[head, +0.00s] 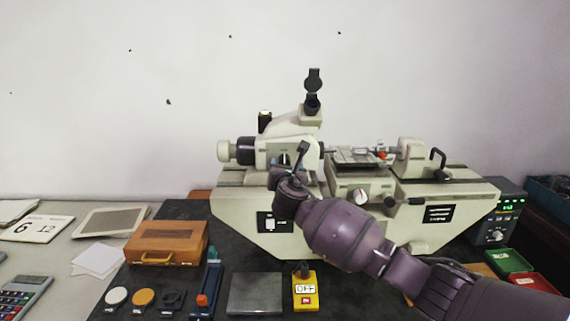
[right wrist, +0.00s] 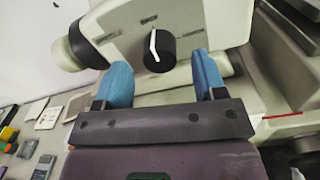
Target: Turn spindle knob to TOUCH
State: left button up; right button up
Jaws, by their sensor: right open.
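A black knob (right wrist: 160,52) with a white pointer line sits on the front face of the machine's cream headstock, seen in the right wrist view; I take it to be the spindle knob. The pointer runs close to upright in that view. No TOUCH label is readable. My right gripper (right wrist: 162,70) is open, with one blue fingertip on each side of the knob's lower edge. I cannot tell whether they touch it. In the head view, the right gripper (head: 286,162) is in front of the headstock (head: 262,152) and hides the knob. My left gripper is not in view.
The cream machine (head: 238,212) stands on a dark table. A second knob (head: 361,196) is on its front, right of my wrist. An orange-brown case (head: 166,242), a yellow OFF box (head: 305,292) and a grey plate (head: 256,294) lie in front. Green (head: 508,262) and red trays (head: 532,282) are at right.

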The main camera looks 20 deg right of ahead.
aim_at(284, 162)
jog(key=shift+x, duration=1.15)
jog(key=shift+c, duration=0.4)
jog(key=c, duration=0.8)
jog(key=shift+c, duration=0.2)
